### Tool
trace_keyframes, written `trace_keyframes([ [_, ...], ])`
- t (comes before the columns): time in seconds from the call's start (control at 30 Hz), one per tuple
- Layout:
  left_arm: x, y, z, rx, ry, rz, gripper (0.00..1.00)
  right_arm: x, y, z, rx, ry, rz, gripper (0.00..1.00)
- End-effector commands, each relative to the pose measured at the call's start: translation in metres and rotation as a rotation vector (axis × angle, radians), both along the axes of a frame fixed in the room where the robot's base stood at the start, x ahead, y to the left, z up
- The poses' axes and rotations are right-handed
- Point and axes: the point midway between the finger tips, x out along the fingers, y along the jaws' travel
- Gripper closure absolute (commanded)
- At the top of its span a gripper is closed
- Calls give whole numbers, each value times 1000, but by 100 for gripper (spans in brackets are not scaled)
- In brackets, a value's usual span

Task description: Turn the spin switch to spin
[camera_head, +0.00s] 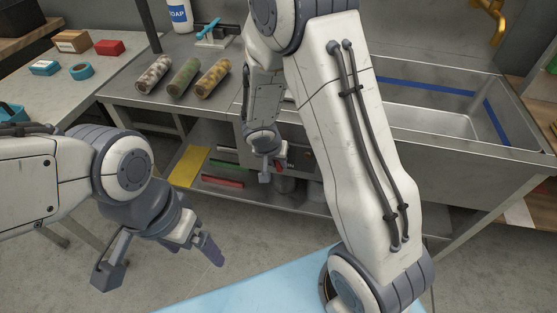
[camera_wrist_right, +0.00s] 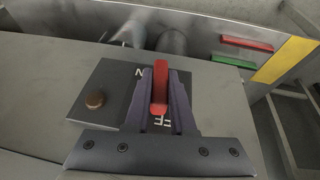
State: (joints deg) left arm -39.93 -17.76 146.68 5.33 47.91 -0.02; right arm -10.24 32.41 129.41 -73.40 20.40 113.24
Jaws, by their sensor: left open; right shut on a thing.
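A red switch lever (camera_wrist_right: 160,84) stands on a dark plate (camera_wrist_right: 100,82) with partly covered white letters in the right wrist view. The letters "N" and "FF" show beside my fingers. My right gripper (camera_wrist_right: 160,100) is shut on the lever, with one dark finger on each side of it. In the head view my right gripper (camera_head: 272,172) is at the front of the metal bench, and a bit of red shows beside it. My left gripper (camera_head: 160,262) is open and empty over the floor at the lower left.
A round copper-coloured knob (camera_wrist_right: 95,98) sits on the plate, left of the lever. Three patterned rolls (camera_head: 184,77) lie on the bench (camera_head: 125,85), left of a metal sink (camera_head: 440,110). A lower shelf holds a yellow sheet (camera_head: 188,166) and a red bar (camera_head: 222,181).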

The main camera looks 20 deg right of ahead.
Motion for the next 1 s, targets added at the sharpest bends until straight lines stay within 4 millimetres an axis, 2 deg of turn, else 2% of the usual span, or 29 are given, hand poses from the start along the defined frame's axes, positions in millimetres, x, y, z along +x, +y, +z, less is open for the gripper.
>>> trace_keyframes([
  [0.03, 0, 0, 6, 0, 0, 0, 9, 6, -1, 7, -33, 4, 2, 100],
  [0.33, 0, 0, 14, 0, 0, 0, 9, 8, 2, 3, -250, 152, 5, 100],
  [1.0, 0, 0, -21, 0, 0, 0, 9, 10, 4, -5, -779, 510, 5, 100],
])
